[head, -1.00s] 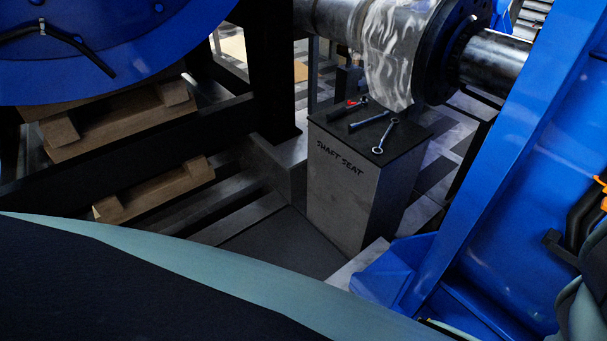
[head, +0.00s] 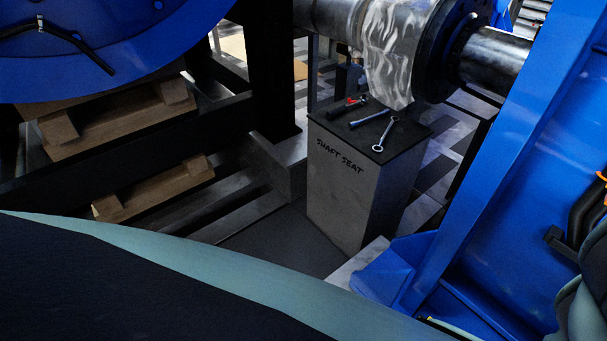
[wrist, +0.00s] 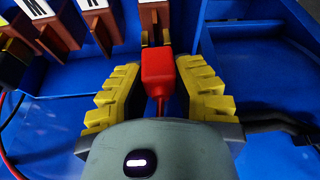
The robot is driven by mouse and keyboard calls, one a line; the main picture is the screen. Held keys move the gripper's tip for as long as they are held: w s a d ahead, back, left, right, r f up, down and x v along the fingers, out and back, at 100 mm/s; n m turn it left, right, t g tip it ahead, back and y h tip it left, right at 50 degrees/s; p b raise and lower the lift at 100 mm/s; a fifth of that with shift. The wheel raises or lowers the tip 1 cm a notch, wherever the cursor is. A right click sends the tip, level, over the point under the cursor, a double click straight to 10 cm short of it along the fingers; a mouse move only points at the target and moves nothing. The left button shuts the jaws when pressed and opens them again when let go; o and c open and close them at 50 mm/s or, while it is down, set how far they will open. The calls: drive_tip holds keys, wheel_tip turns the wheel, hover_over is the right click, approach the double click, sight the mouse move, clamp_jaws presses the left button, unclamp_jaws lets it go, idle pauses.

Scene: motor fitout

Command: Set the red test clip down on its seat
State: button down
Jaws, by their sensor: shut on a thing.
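In the wrist view my gripper (wrist: 158,88) has its yellow ridged fingers closed on either side of the red test clip (wrist: 157,68). A thin red lead runs from the clip back toward my wrist. The clip's far end meets or overlaps a brown-red block (wrist: 154,16) with a brass-coloured fitting and a white label at the top. I cannot tell whether the clip touches this block. The label there is cut off by the picture edge. The clip does not show clearly in the head view.
Other brown-red blocks with white lettered labels (wrist: 98,22) stand to the left on a blue panel (wrist: 70,80). A yellow-black part (wrist: 12,60) with a red lead is at the left edge. In the head view, tools (head: 385,133) lie on the pillar marked SHAFT SEAT (head: 340,195).

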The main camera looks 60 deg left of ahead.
drive_tip(key=shift+f+b, duration=0.7)
drive_tip(key=shift+f, duration=0.35)
drive_tip(key=c, duration=0.8)
unclamp_jaws()
drive_tip(key=shift+c, duration=0.2)
drive_tip(key=shift+r, duration=0.1)
drive_tip(key=v, duration=1.2)
drive_tip(key=shift+w+d, duration=0.1)
drive_tip(key=shift+d, duration=0.05)
